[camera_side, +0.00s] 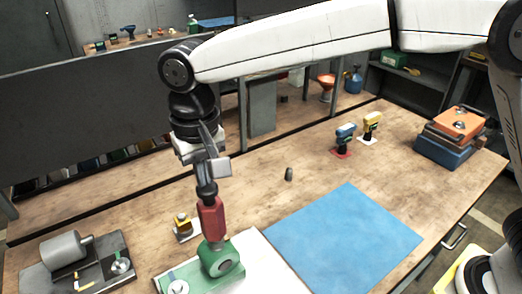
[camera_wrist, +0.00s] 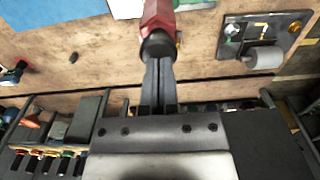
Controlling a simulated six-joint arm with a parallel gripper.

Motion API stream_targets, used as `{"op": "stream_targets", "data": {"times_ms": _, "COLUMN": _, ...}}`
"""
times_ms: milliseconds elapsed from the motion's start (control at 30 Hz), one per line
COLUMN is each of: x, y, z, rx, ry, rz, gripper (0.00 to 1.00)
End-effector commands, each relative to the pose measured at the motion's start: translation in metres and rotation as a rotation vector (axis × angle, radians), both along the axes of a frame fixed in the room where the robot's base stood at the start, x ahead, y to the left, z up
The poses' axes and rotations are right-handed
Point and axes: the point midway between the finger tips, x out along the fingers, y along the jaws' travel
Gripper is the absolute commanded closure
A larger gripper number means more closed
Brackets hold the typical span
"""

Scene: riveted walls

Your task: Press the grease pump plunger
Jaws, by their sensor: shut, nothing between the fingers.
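The grease pump stands upright at the lower middle of the side view, with a red body (camera_side: 211,218) rising from a green housing (camera_side: 222,259). A dark plunger top (camera_side: 207,191) caps the red body. The red body also shows at the top of the wrist view (camera_wrist: 157,14), with the dark plunger top (camera_wrist: 158,46) below it. My gripper (camera_side: 205,180) is directly above the plunger, pointing down, fingers together and empty. In the wrist view its fingertips (camera_wrist: 158,62) meet or nearly meet the plunger top; contact is hard to confirm.
A small yellow item (camera_side: 182,224) stands close left of the pump. A grey cylindrical motor (camera_side: 64,249) sits on a plate at lower left. A blue mat (camera_side: 345,240) lies clear to the right. A small grey cylinder (camera_side: 289,174) and drills (camera_side: 345,135) stand farther back.

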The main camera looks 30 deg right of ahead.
Motion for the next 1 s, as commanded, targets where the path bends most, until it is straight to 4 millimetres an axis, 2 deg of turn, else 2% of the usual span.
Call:
{"op": "stream_targets", "data": {"times_ms": 433, "x": 0.0, "y": 0.0, "z": -0.004, "rx": -0.001, "ry": 0.001, "rz": 0.0, "gripper": 1.0}}
{"op": "stream_targets", "data": {"times_ms": 700, "x": 0.0, "y": 0.0, "z": -0.031, "rx": -0.002, "ry": 0.002, "rz": 0.0, "gripper": 1.0}}
{"op": "stream_targets", "data": {"times_ms": 1000, "x": -0.001, "y": -0.001, "z": -0.034, "rx": -0.004, "ry": 0.005, "rz": 0.0, "gripper": 1.0}}
